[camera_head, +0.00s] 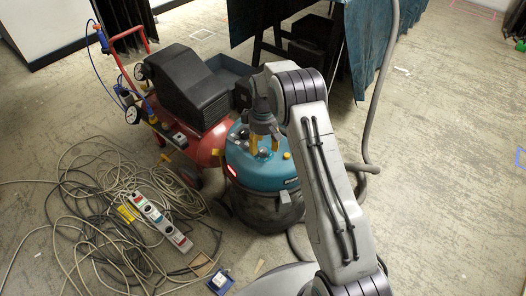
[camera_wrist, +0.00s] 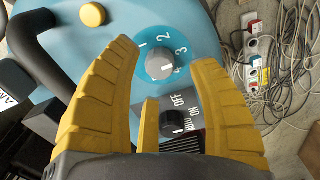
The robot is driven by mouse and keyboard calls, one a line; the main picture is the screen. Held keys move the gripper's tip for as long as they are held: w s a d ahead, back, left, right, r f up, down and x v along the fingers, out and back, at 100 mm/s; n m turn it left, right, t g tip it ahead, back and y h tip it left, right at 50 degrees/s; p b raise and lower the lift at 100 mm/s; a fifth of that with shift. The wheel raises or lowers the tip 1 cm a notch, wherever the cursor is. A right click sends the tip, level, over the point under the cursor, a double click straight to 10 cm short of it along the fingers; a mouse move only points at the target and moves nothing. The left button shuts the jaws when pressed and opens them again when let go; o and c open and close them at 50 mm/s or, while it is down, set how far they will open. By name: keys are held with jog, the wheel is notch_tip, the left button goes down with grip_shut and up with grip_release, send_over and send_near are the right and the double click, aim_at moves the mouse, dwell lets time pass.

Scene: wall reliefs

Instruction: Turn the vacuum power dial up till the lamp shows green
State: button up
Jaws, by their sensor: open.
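The teal-topped vacuum (camera_head: 240,172) stands on the floor below my gripper (camera_head: 264,148). Its grey power dial (camera_wrist: 160,66), ringed with the numbers 1 to 4, shows in the wrist view. The dial lies between the tips of my open gripper (camera_wrist: 165,54), with no clear contact on either side. A pale mark on the dial points roughly towards the right; its exact number is hard to tell. A round yellow-orange piece (camera_wrist: 92,14) sits on the teal top, also in the head view (camera_head: 286,155); I cannot tell whether it is the lamp. No green light shows.
A black ON/OFF knob (camera_wrist: 172,122) sits close below the dial, near a yellow inner finger part. A black handle (camera_wrist: 38,50) is at left. A red compressor (camera_head: 208,145) stands beside the vacuum. Cables and a power strip (camera_head: 160,222) lie on the floor at left.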

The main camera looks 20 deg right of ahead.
jog(key=shift+f, duration=1.35)
jog(key=shift+c, duration=0.5)
grip_shut()
